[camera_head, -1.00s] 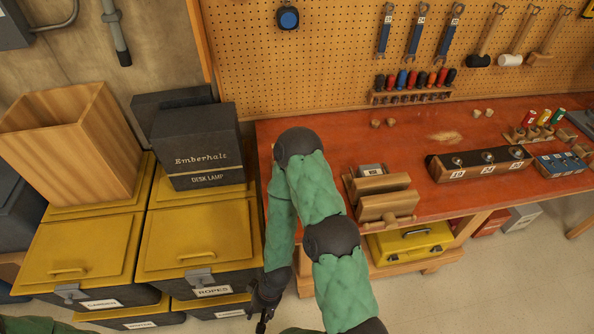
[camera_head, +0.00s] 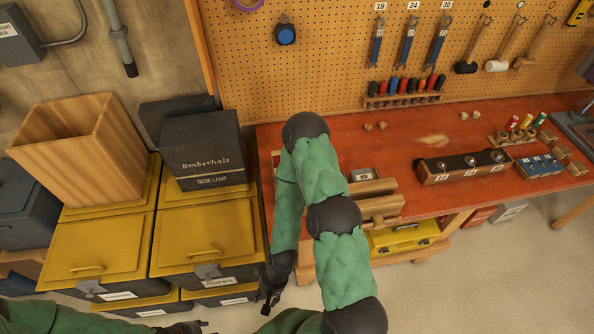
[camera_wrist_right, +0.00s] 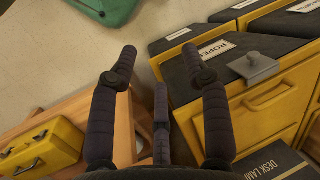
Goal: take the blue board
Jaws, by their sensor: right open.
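A blue, block-like piece with pale labels (camera_head: 539,166) lies at the right of the red-topped workbench (camera_head: 440,205). It is the only flat blue thing I see there; I cannot tell whether it is the blue board. My right gripper (camera_head: 268,301) hangs low in front of the bench's left end, beside the yellow-lidded bins, far from the blue piece. In the right wrist view it (camera_wrist_right: 165,70) is open, with nothing between its fingers. My left gripper (camera_head: 190,328) shows only partly at the bottom edge, and its jaws are unclear.
A wooden vise (camera_head: 380,207) is at the bench's front left, and a dark block with knobs (camera_head: 463,167) is near its middle. Yellow-lidded bins (camera_head: 200,235) carry a dark lamp box (camera_head: 203,150) and a wooden bin (camera_head: 85,150). A yellow toolbox (camera_head: 405,238) sits below the bench.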

